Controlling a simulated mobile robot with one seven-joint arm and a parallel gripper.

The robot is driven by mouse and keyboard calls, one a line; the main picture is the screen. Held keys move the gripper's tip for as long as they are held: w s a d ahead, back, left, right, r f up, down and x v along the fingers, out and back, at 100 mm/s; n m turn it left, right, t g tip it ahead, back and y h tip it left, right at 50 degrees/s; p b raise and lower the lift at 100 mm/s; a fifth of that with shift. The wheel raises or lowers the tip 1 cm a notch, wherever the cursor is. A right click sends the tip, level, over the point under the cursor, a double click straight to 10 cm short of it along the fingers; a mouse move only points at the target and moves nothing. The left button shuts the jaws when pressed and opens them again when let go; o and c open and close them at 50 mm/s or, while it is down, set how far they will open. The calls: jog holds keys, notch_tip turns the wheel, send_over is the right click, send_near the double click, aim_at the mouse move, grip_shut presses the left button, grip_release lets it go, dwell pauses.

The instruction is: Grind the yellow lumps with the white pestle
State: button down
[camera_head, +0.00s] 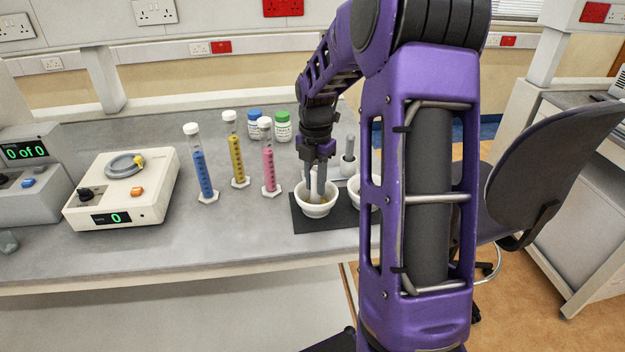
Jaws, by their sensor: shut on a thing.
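My gripper (318,172) points down over a white mortar (316,211) on a black mat (309,227). It is shut on the white pestle (317,190), whose lower end is inside the mortar. A trace of yellow lumps (324,201) shows in the mortar beside the pestle; most of the mortar's inside is hidden by the fingers and rim. I cannot tell whether the pestle touches the lumps. A second white bowl (359,192) stands just right on the mat, partly hidden behind my arm.
Another pale grey pestle-like rod (349,147) stands upright in a white holder (348,166) behind the mortar. Left stand blue (204,178), yellow (237,160) and pink (269,168) cylinders. Two capped jars (282,129) (254,128) stand behind. A cream device (122,187) sits farther left. The front bench is clear.

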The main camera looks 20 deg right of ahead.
jog(key=shift+s+d, duration=0.2)
jog(key=shift+d, duration=0.1)
jog(key=shift+w+d, duration=0.3)
jog(key=shift+d, duration=0.2)
jog(key=shift+w+d, duration=0.1)
jog(key=shift+w, duration=0.4)
jog(key=shift+w+a, duration=0.4)
jog(key=shift+a, duration=0.05)
jog(key=shift+s+a+f, duration=0.1)
jog(key=shift+s+a, duration=0.15)
jog(key=shift+a, duration=0.35)
jog(key=shift+s+a, duration=0.1)
jog(key=shift+s, duration=0.45)
jog(key=shift+r, duration=0.2)
